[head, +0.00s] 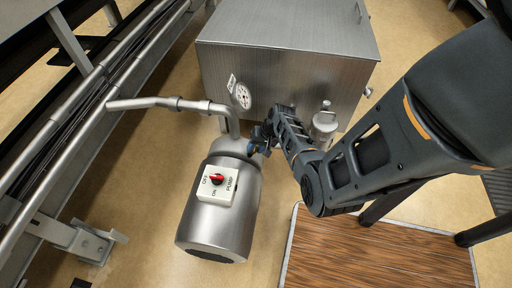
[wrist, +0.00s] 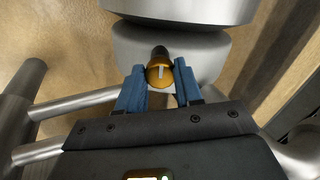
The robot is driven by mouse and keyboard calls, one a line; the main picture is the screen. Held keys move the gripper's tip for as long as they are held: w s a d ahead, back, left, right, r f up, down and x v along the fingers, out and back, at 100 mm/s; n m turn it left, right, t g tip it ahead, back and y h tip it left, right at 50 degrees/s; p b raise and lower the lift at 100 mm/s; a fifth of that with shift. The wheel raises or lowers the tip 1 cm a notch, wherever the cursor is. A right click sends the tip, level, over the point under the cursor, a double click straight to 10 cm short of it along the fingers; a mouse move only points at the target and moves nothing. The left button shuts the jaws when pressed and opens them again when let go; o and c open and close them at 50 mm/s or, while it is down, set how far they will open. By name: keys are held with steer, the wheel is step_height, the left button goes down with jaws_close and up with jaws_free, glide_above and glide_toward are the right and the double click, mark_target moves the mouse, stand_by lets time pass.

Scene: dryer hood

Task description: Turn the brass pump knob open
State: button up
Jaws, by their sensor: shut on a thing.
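The brass pump knob (wrist: 160,73) is round and gold with a pale pointer line on its face. In the wrist view it sits between the blue fingertips of my gripper (wrist: 160,85), which is shut on it. The knob's dark stem runs to a grey metal body behind it. In the head view my gripper (head: 262,140) is at the upper right side of the steel pump (head: 218,225), and the knob is mostly hidden there by my fingers. A white switch box (head: 217,186) marked PUMP, with a red dial and ON and OFF labels, sits on the pump.
A steel cabinet (head: 290,60) with a round gauge stands behind the pump. A bent pipe (head: 165,103) rises from the pump to the left. A small steel canister (head: 324,124) stands beside my arm. Metal rails run along the left; a wooden panel (head: 375,255) lies at the lower right.

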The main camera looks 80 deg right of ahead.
stand_by(0.5)
steer(key=o, duration=1)
steer(key=shift+o, duration=0.2)
steer(key=p+v, duration=0.2)
steer(key=v, duration=0.5)
steer(key=shift+r+p, duration=0.4)
steer(key=shift+s+a, duration=0.1)
steer(key=shift+s, duration=0.1)
